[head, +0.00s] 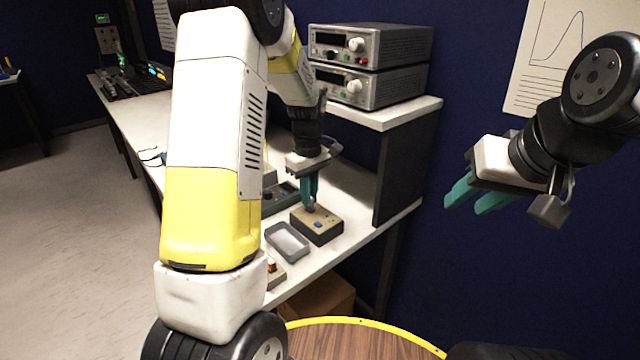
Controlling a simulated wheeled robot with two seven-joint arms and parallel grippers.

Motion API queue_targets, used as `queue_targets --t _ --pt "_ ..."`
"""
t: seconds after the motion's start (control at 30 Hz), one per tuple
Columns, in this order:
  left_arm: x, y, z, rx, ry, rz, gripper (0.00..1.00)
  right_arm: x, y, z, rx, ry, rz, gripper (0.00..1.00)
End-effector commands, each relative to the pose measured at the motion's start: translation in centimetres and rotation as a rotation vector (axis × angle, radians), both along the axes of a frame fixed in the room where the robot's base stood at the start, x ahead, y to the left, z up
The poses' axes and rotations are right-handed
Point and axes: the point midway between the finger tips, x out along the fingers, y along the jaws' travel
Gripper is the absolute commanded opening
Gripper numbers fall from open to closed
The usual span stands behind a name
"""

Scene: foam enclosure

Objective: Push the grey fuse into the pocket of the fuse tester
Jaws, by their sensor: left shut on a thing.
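The fuse tester (325,232) is a small dark box with a tan top and a blue spot, standing on the white bench. My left gripper (311,203) points down over the tester's top, its teal fingers shut. A small grey piece, the grey fuse (311,210), shows at its fingertips, right at the tester's top. The fingers hide most of it and the pocket, so I cannot tell how deep the fuse sits. My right gripper (468,203) is off to the right in the air, with its teal fingers apart and empty.
A shallow grey tray (272,231) lies left of the tester. A small orange-topped item (272,267) is nearer the bench's front edge. Two stacked instruments (370,65) stand on a raised shelf (400,112) behind. My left arm hides part of the bench.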

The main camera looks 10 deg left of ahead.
Motion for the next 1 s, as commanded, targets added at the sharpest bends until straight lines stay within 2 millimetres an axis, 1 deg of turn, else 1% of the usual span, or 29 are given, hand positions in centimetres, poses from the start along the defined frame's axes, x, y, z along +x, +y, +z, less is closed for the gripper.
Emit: queue_targets --t 0.77,0.8,0.9,1.0 --pt "0.0 0.0 -2.0 0.0 0.001 0.0 0.0 0.0 0.0 0.0 0.0 0.0 0.0 0.36" --pt "0.0 0.0 -2.0 0.0 0.001 0.0 0.19 0.0 0.0 0.0 0.0 0.0 0.0 0.36" --pt "0.0 0.0 -1.9 0.001 0.001 0.0 0.37 0.0 0.0 0.0 0.0 0.0 0.0 0.36" --pt "0.0 0.0 -1.9 0.0 0.0 0.0 0.37 0.0 0.0 0.0 0.0 0.0 0.0 0.36"
